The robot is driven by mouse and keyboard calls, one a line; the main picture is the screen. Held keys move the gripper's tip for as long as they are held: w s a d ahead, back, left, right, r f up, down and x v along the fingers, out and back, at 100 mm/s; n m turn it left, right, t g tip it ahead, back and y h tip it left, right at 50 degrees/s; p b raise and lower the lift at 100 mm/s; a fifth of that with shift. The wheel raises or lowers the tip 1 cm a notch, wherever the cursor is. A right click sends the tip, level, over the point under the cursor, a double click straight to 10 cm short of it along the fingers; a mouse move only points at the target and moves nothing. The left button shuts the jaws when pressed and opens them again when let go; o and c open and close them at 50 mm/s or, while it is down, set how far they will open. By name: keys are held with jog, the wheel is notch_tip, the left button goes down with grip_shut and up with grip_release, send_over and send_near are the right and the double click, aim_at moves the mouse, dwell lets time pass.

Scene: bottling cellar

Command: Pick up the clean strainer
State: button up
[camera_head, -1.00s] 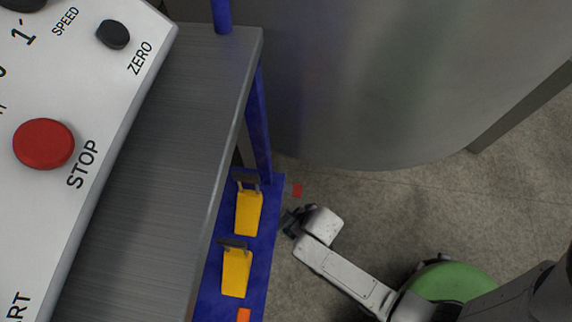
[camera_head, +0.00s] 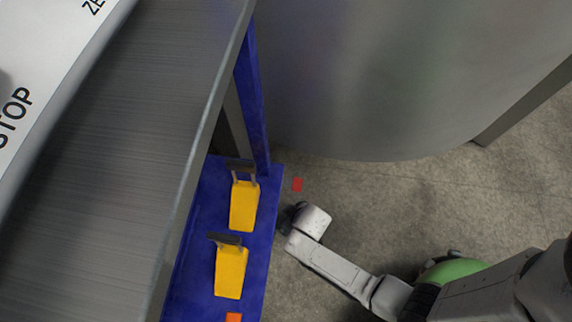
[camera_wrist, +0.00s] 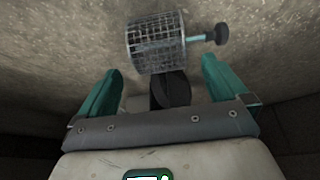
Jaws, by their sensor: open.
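A strainer (camera_wrist: 155,42), a grey wire-mesh cylinder with a teal handle and a dark knob at its right end, shows in the wrist view. It lies crosswise just beyond my fingertips, over a speckled grey surface. My gripper (camera_wrist: 162,72) has its two teal fingers spread wide, with no strainer between them. A black rounded piece (camera_wrist: 171,90) shows between the fingers, below the mesh; I cannot tell what it is. In the head view my gripper (camera_head: 287,217) is low, right of the blue base, mostly hidden by my wrist. I cannot make out the strainer there.
A blue base with two yellow pedals (camera_head: 244,206) (camera_head: 230,271) stands left of my gripper. A steel table (camera_head: 130,160) with a STOP-marked panel (camera_head: 40,70) rises above it. A large steel tank (camera_head: 390,80) stands behind. Concrete floor (camera_head: 420,215) is open to the right.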

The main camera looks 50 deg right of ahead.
jog(key=shift+x, duration=0.85)
jog(key=shift+r, duration=0.1)
jog(key=shift+c, duration=0.5)
jog(key=c, duration=1.6)
jog(key=shift+w+r, duration=0.1)
jog(key=shift+r, duration=0.45)
notch_tip(320, 180, up, 2)
jog(key=shift+r+p, duration=0.15)
jog(key=shift+p, duration=0.85)
jog(key=s+d+r+p, duration=0.1)
jog(key=s+r+p, duration=0.7)
jog(key=s, duration=0.6)
jog(key=shift+d+r, duration=0.35)
jog(key=shift+r, duration=0.45)
